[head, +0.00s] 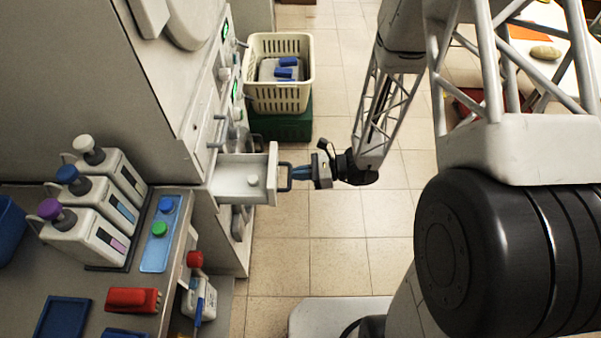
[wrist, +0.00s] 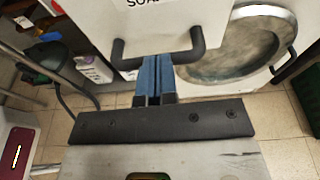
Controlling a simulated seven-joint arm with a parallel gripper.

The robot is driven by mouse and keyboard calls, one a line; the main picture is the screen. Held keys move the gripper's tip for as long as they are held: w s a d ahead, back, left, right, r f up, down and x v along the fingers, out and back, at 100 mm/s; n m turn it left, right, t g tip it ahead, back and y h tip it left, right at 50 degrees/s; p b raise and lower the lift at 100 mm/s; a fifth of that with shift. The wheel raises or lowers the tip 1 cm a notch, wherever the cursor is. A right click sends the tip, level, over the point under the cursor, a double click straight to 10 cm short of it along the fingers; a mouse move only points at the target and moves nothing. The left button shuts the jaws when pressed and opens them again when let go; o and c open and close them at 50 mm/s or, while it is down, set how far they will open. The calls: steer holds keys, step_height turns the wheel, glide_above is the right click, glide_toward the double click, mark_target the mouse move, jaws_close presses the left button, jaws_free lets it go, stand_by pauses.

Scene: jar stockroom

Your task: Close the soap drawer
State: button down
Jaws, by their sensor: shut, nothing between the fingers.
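The soap drawer (head: 243,179) is a white drawer pulled out of the machine front in the head view. Its front carries a dark bar handle (head: 285,178) and, in the wrist view, a partly cut-off label beginning "SOA" above the handle (wrist: 158,52). My gripper (head: 296,173) is at the handle, in front of the drawer. In the wrist view its blue fingers (wrist: 157,78) are together, with their tips at the handle bar. Nothing shows between them. I cannot tell whether the tips touch the bar.
A cream basket (head: 279,102) on a green crate (head: 281,126) stands on the floor beyond the drawer. A counter with several jugs (head: 85,232) is at the left. In the wrist view a round washer door (wrist: 246,45) stands open right of the drawer. Tiled floor is free below.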

mark_target(243, 181)
steer(key=r+x, duration=0.1)
steer(key=x, duration=0.4)
steer(key=r+x, duration=0.1)
steer(key=x, duration=0.4)
steer(key=r+x, duration=0.1)
steer(key=x, duration=0.4)
steer(key=shift+a, duration=0.4)
steer(key=shift+w+a, duration=0.1)
steer(key=shift+a, duration=0.65)
steer(key=shift+a+r, duration=0.1)
steer(key=shift+a, duration=0.05)
steer(key=shift+w, duration=0.1)
steer(key=shift+v, duration=7.35)
